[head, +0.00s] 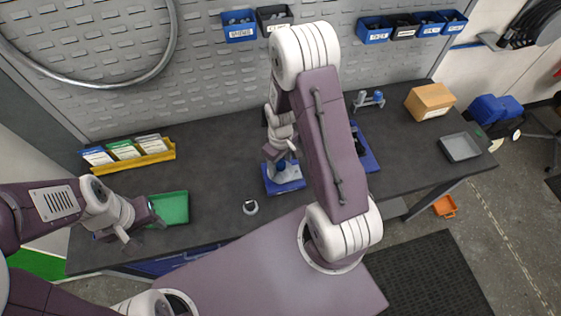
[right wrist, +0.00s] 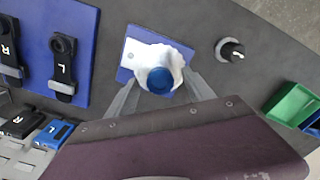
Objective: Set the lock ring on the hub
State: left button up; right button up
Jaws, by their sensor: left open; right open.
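A blue round cap or knob (right wrist: 160,79) sits in a white, uneven-edged piece (right wrist: 143,55) on a small blue plate (head: 285,184). My right gripper (head: 280,153) is open above it, with a finger on either side in the right wrist view (right wrist: 160,92); contact cannot be told. A small dark round part with a light rim (head: 250,207) stands on the bench to the front left; in the right wrist view it is a black cylinder with a pale tip (right wrist: 232,51). I cannot tell which part is the hub or lock ring. My left gripper (head: 145,226) is open and empty near the green tray.
The green tray (head: 169,208) lies at the bench's left front. A yellow rack (head: 135,160) with packets stands behind it. A blue board (right wrist: 50,45) with parts marked L and R lies beside the plate. A cardboard box (head: 429,102) and grey tray (head: 460,147) are at right.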

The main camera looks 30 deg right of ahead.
aim_at(280, 164)
notch_tip(280, 164, up, 9)
jog(key=b, duration=0.1)
dwell(0.3)
jog(key=shift+f, duration=0.1)
jog(key=b, duration=0.1)
jog(key=a+f+b, duration=0.1)
jog(key=b, duration=0.1)
jog(key=a+f+b, duration=0.1)
jog(key=b, duration=0.1)
jog(key=shift+s+a+n+t, duration=0.2)
jog(key=shift+s+n+t, duration=0.05)
jog(key=shift+n+t, duration=0.15)
jog(key=s+a+f+m+b, duration=0.2)
jog(key=s+m, duration=0.3)
jog(key=s, duration=0.2)
jog(key=shift+s+a, duration=0.25)
jog(key=shift+s, duration=0.15)
